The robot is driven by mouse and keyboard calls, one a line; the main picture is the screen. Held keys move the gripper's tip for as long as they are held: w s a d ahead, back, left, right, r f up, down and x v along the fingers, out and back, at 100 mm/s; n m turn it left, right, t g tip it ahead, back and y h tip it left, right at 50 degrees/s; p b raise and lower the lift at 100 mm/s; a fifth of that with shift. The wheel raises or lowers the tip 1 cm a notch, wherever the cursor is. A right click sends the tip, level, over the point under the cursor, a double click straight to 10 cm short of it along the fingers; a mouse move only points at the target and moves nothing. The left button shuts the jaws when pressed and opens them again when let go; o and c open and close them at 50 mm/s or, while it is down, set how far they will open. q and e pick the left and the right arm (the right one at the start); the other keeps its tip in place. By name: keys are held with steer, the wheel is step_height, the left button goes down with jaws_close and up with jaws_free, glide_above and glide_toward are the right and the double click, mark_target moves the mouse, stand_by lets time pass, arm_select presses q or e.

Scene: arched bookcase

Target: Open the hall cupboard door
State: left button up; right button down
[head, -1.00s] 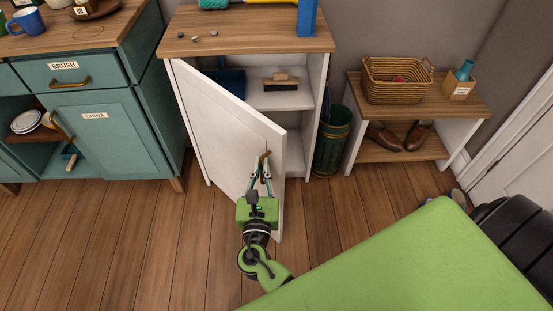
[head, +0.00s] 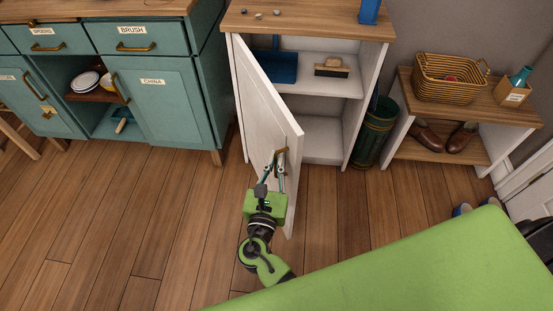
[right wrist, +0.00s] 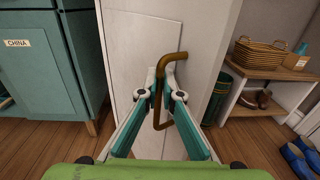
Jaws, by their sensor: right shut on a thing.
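The white hall cupboard (head: 375,95) with a wooden top stands in the middle of the head view. Its door (head: 262,105) is hinged on the left and stands well open, swung out toward me. The shelves inside show, with a blue dustpan (head: 280,66) and a brush (head: 331,69). My right gripper (head: 278,168) is shut on the brass door handle (head: 281,153). The handle (right wrist: 170,57) also shows between the fingers in the right wrist view. My left gripper is not in view.
A teal cabinet (head: 175,100) stands left of the cupboard, with a gap of floor before it. A green bin (head: 374,135) and a low bench (head: 495,110) with a basket (head: 450,80) and brown shoes (head: 445,138) stand to the right. Blue shoes (right wrist: 299,160) lie on the floor.

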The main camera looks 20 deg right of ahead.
steer(key=c, duration=2.5)
jaws_free()
steer(key=shift+c, duration=0.2)
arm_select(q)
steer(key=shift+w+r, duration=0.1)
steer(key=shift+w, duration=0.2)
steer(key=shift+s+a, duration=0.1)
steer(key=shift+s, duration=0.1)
arm_select(e)
steer(key=v, duration=1.2)
steer(key=shift+f, duration=0.1)
